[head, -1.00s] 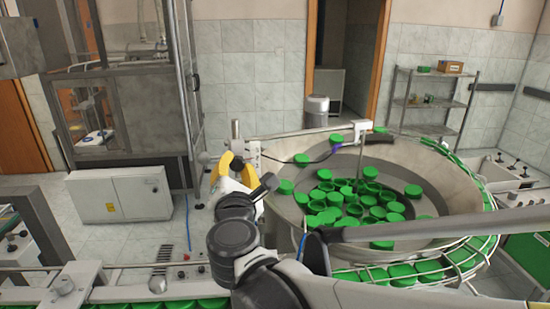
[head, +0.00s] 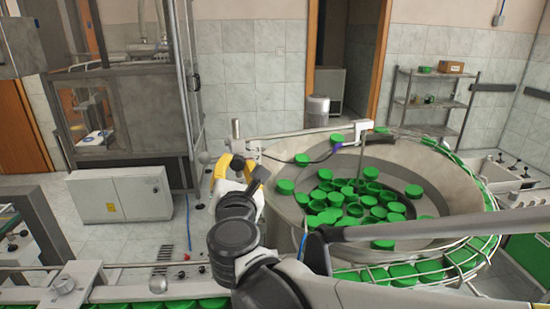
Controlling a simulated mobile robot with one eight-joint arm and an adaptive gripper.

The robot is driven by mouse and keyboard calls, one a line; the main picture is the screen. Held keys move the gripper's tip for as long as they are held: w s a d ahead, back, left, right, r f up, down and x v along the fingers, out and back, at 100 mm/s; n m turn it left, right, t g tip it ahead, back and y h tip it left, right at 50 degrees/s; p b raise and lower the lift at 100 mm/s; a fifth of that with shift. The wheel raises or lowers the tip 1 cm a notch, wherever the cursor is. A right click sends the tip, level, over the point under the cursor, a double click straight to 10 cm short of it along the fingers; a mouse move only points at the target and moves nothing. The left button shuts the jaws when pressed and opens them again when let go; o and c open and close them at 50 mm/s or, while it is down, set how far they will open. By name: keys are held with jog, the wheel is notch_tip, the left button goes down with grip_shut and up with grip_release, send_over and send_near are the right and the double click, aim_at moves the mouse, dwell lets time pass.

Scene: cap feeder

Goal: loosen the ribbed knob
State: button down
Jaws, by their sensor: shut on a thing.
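My gripper (head: 238,169), with yellow fingers, is at the left rim of the round feeder bowl, beside an upright metal post. It is shut on a small dark round piece that looks like the ribbed knob (head: 238,161), with one yellow finger on its left and the other on its right. The ribs are too small to make out. The lower part of the knob is hidden by the gripper and my wrist.
The feeder bowl (head: 450,181) holds many loose green caps (head: 350,210). A metal rail (head: 300,133) crosses its left rim. A conveyor (head: 125,290) runs along the front, and a white cabinet (head: 120,194) stands on the floor at left.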

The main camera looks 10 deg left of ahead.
jog(key=c, duration=1.1)
grip_release()
jog(key=shift+o, duration=0.2)
jog(key=v, duration=1.2)
jog(key=shift+f, duration=0.1)
